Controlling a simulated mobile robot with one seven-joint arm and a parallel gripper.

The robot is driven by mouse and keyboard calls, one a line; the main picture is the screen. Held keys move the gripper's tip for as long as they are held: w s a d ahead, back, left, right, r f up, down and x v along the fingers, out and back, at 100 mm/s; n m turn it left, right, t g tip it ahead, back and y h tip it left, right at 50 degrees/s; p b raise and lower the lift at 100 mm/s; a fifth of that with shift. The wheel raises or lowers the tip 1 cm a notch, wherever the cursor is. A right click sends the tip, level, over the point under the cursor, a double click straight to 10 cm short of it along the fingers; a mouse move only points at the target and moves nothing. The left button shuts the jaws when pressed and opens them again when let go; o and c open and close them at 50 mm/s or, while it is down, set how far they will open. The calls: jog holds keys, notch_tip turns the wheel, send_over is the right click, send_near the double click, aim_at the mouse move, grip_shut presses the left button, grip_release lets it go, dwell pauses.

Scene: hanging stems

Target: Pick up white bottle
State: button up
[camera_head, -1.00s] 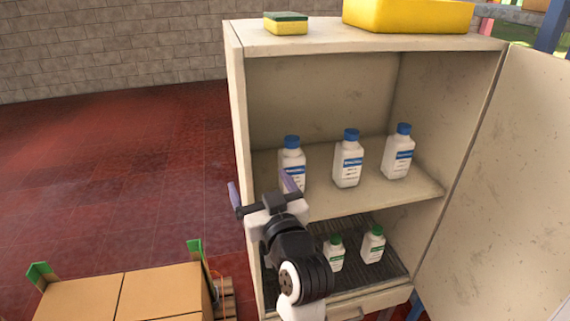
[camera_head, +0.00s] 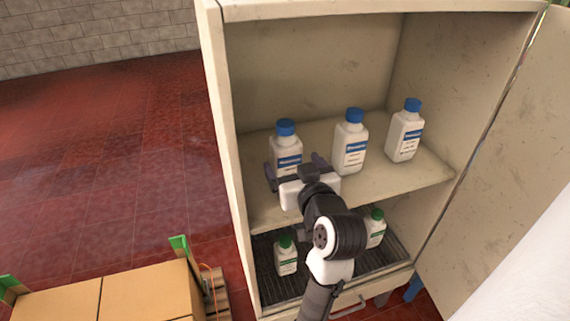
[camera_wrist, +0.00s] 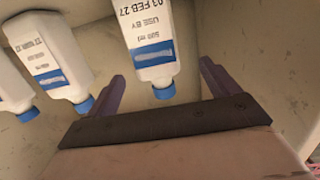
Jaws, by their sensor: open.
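Three white bottles with blue caps stand upright on the cabinet's upper shelf: the left white bottle (camera_head: 286,143), the middle white bottle (camera_head: 351,143) and the right white bottle (camera_head: 405,132). My gripper (camera_head: 294,167) is open in front of the left bottle, with its fingers to either side of that bottle's lower part in the head view. In the wrist view, the gripper (camera_wrist: 160,82) has the left bottle (camera_wrist: 146,35) between its purple fingers, apart from both. The middle bottle (camera_wrist: 50,58) shows to the left there, upside down in the picture.
The cabinet (camera_head: 222,120) is open, with its door (camera_head: 510,190) swung out at right. Two smaller green-capped bottles, one at left (camera_head: 286,257) and one at right (camera_head: 375,229), stand on the lower shelf. Cardboard boxes (camera_head: 150,292) sit at lower left.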

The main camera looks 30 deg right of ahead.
aim_at(287, 155)
jog(key=x, duration=0.4)
jog(key=shift+w+r+p, duration=0.1)
jog(key=shift+w+p, duration=0.15)
jog(key=shift+p, duration=0.1)
jog(key=p+x, duration=0.1)
jog(key=x, duration=0.1)
jog(key=p+x, duration=0.1)
jog(key=x, duration=0.1)
jog(key=shift+d, duration=0.3)
jog(key=shift+w+d, duration=0.15)
jog(key=shift+w, duration=0.3)
jog(key=c, duration=1.6)
jog(key=shift+c, duration=0.2)
notch_tip(287, 155, up, 20)
jog(key=b, duration=0.1)
jog(key=shift+b, duration=0.4)
